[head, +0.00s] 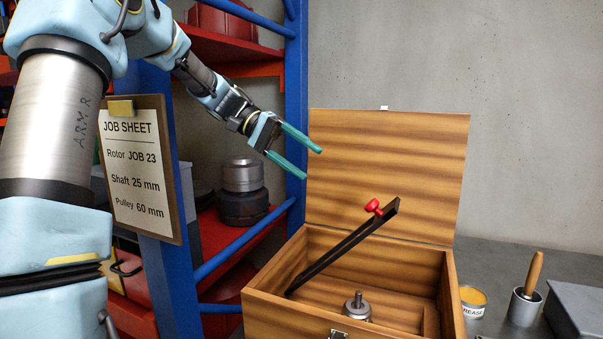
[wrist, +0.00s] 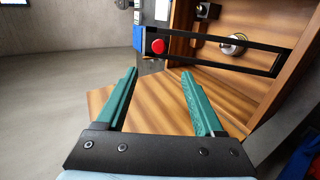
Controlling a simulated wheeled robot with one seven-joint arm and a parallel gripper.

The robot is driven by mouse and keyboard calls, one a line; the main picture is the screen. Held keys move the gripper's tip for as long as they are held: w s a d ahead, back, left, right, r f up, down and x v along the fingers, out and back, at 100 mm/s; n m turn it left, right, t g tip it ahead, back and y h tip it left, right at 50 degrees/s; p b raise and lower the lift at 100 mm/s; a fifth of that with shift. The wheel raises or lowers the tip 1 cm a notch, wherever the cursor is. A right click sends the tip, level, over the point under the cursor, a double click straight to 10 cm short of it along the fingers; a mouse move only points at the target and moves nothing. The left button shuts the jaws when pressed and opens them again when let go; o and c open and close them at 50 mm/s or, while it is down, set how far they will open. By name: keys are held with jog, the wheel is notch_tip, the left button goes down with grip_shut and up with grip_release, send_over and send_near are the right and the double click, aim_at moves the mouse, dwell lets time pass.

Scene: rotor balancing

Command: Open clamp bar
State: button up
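The clamp bar (head: 345,246) is a long black bar on an open wooden box (head: 285,297). It is tilted up, its left end low inside the box and its right end raised, with a red knob (head: 374,207) near the raised end. In the wrist view the clamp bar (wrist: 220,51) looks like a black frame, with the red knob (wrist: 158,46) at its left end. My gripper (head: 314,164) is open and empty, up and to the left of the knob, in front of the raised lid. In the wrist view my gripper's green fingers (wrist: 160,74) are apart, with nothing between them.
The box's lid (head: 390,170) stands open behind it. A metal spindle (head: 357,305) stands inside. A grease tin (head: 472,300), a pot with a wooden handle (head: 525,300) and a grey case (head: 580,310) are at right. A blue and red shelf rack (head: 297,110) stands at left.

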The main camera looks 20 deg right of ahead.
notch_tip(320, 180, up, 7)
jog(key=b, duration=0.1)
jog(key=shift+r+b, duration=0.15)
jog(key=shift+b, duration=0.15)
